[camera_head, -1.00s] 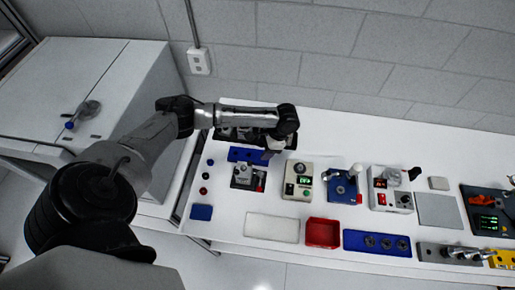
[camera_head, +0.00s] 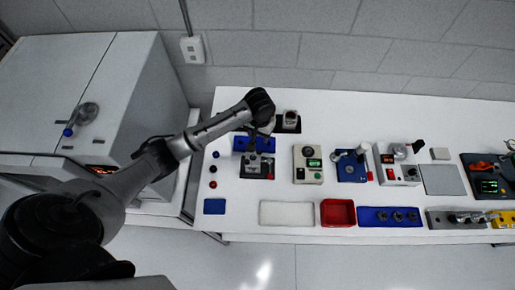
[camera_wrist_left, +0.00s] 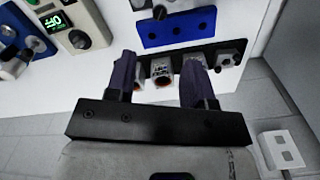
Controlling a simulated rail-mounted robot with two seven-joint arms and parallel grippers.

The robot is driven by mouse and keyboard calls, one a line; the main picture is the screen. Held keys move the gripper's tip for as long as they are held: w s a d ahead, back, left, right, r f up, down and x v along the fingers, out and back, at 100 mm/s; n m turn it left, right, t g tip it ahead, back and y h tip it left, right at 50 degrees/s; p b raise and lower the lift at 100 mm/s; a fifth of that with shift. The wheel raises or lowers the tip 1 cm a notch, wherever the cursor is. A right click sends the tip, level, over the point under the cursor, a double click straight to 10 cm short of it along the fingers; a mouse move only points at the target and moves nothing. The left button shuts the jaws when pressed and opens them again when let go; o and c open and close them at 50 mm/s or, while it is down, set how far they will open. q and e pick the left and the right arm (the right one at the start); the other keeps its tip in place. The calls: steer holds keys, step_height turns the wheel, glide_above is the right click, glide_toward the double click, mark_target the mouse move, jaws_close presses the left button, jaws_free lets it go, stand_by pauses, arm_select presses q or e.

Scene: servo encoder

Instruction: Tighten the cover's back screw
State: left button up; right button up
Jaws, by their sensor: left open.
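My left gripper (camera_wrist_left: 158,60) is open in the left wrist view. Its two dark fingers stand either side of a grey module (camera_wrist_left: 162,70) in a black rack (camera_wrist_left: 215,50) at the back of the bench; I cannot tell whether they touch it. In the head view my left gripper (camera_head: 265,127) is mostly hidden by its own arm. A dark fixture (camera_head: 257,168) with a grey part on it stands in front of a blue plate (camera_head: 242,143). I cannot make out the cover or its back screw. My right gripper is not in view.
A beige box with a green display (camera_head: 308,165) stands right of the fixture. A white tray (camera_head: 287,214), a red bin (camera_head: 338,212) and a blue holder (camera_head: 390,217) line the front. Several devices fill the right. A wall outlet (camera_head: 192,50) is behind.

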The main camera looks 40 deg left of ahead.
mark_target(259, 151)
arm_select(q)
step_height(259, 151, down, 12)
steer(key=shift+r, duration=0.1)
stand_by(0.4)
jaws_close()
stand_by(0.4)
steer(key=shift+p, duration=0.3)
